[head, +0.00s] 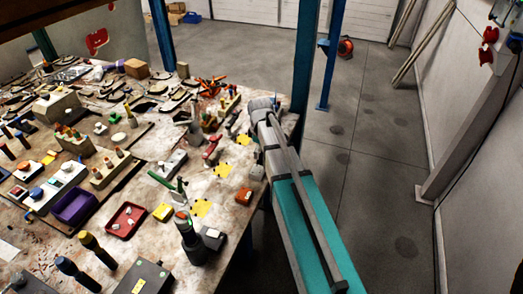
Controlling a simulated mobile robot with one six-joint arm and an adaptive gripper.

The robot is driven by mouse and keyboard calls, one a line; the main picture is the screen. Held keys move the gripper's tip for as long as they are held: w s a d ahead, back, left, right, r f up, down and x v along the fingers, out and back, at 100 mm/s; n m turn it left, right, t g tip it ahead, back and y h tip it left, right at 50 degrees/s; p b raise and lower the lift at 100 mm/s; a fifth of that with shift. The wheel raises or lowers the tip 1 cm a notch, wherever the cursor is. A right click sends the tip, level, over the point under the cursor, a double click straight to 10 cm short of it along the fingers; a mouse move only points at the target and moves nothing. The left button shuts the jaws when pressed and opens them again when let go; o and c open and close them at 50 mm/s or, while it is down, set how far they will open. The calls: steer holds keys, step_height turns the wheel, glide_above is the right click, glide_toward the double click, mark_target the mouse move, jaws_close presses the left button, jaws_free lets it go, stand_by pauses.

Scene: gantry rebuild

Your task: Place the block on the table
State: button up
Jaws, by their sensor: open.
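The worktable (225,215) fills the left half of the head view, with a worn, pale, stained top. I cannot tell which object is the task's block. A small orange-red block (243,196) lies near the table's right edge, beside my arm. A yellow block (163,211) lies nearer the middle, next to a red tray. A brown box-like block (137,68) stands at the far edge. My arm's teal link reaches along the table's right edge to a grey joint. I cannot make out my gripper.
The table is crowded with tools and parts. A purple bin (75,206) and a red tray (126,219) stand at the left. A dark upright device (190,240) stands near the front edge. Blue posts (332,55) rise behind. The floor at right is clear.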

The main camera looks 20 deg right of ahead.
steer(key=s+a+m, duration=0.2)
steer(key=s+m, duration=0.8)
steer(key=s, duration=0.7)
steer(key=shift+s+a+m, duration=0.2)
steer(key=shift+s+m, duration=0.1)
steer(key=shift+m, duration=0.1)
